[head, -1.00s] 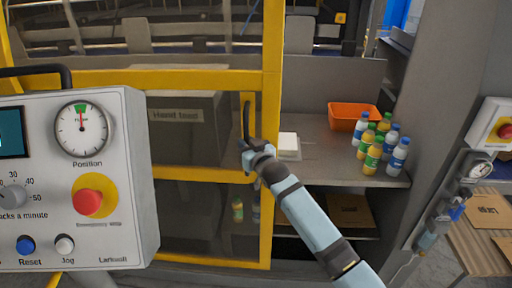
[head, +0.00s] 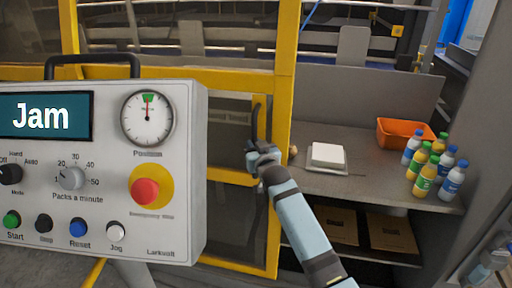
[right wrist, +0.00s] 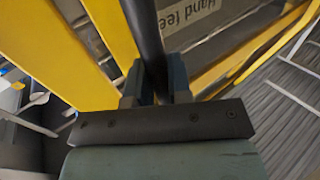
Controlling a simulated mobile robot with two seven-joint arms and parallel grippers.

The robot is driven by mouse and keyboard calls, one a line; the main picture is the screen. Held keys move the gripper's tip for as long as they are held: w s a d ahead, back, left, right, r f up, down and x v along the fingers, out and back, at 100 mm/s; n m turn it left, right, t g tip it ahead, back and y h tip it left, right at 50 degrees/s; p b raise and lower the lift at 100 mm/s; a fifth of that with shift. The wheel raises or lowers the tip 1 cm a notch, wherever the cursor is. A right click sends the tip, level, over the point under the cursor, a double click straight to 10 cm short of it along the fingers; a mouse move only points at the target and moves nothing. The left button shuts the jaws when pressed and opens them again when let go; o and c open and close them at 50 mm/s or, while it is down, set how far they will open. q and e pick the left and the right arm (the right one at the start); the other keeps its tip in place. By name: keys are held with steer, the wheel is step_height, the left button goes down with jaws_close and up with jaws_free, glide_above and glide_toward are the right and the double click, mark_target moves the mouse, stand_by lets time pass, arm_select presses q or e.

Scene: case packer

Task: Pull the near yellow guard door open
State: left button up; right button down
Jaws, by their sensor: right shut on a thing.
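The near yellow guard door (head: 285,110) has a yellow frame with see-through panels. It stands behind the control panel, and I cannot tell from the head view how far it is open. Its black upright handle (head: 257,120) is on the door's right side. My right gripper (head: 260,150) is at the lower part of the handle. In the right wrist view the dark handle bar (right wrist: 145,40) runs between the two fingers of the gripper (right wrist: 157,85), which are closed on it. The yellow door frame (right wrist: 65,60) shows beside it. My left gripper is out of view.
A grey control panel (head: 180,225) with a screen reading "Jam" stands close at the left, partly covering the door. Right of the door, a shelf (head: 375,185) holds a white block (head: 327,155), an orange bin (head: 400,131) and several bottles (head: 425,180). Flat cardboard (head: 390,232) lies below.

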steer(key=c, duration=1.1)
jaws_free()
steer(key=shift+a, duration=0.1)
steer(key=b+v, duration=0.1)
steer(key=v, duration=1.3)
steer(key=shift+w, duration=0.1)
